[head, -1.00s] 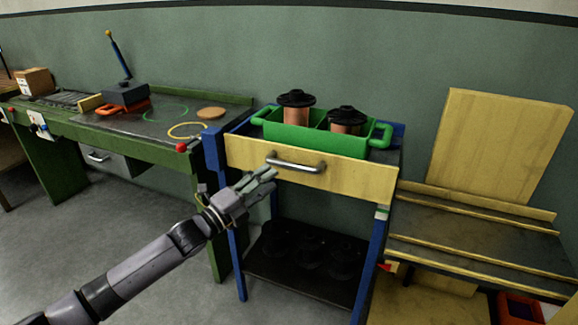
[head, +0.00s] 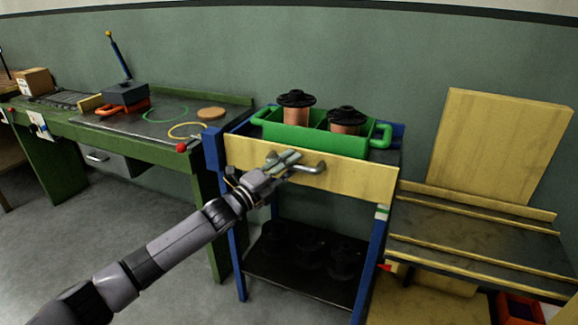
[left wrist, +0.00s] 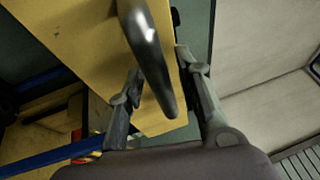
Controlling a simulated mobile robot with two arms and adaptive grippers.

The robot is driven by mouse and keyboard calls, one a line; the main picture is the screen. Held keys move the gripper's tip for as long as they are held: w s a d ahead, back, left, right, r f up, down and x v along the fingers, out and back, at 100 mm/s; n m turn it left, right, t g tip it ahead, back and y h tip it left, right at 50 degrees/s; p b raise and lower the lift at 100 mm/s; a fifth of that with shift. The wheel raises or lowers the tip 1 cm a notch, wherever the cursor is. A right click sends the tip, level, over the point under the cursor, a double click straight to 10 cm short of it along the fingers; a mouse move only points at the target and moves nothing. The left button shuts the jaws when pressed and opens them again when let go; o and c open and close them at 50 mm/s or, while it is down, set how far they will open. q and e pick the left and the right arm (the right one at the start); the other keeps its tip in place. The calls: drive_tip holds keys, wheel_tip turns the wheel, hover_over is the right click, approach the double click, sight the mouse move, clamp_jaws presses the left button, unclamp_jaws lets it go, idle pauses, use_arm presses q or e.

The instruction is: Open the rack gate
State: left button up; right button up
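The rack gate (head: 352,178) is a yellow panel across the front of the blue rack (head: 382,225), and it looks closed. Its metal bar handle (head: 318,168) is partly hidden by my left gripper (head: 287,158), which is at the handle's left part. In the left wrist view, the handle (left wrist: 147,50) runs between the two spread fingers of my left gripper (left wrist: 160,72), with gaps visible on both sides. The yellow gate (left wrist: 85,35) lies behind it. My right gripper is not in view.
A green tote (head: 315,139) with two copper spools stands on the rack behind the gate. Dark spools sit on the lower shelf (head: 300,280). A green workbench (head: 150,150) stands left, and a yellow-railed table (head: 470,245) right. Grey floor is open at front left.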

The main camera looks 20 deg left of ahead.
use_arm(q)
clamp_jaws()
idle(0.6)
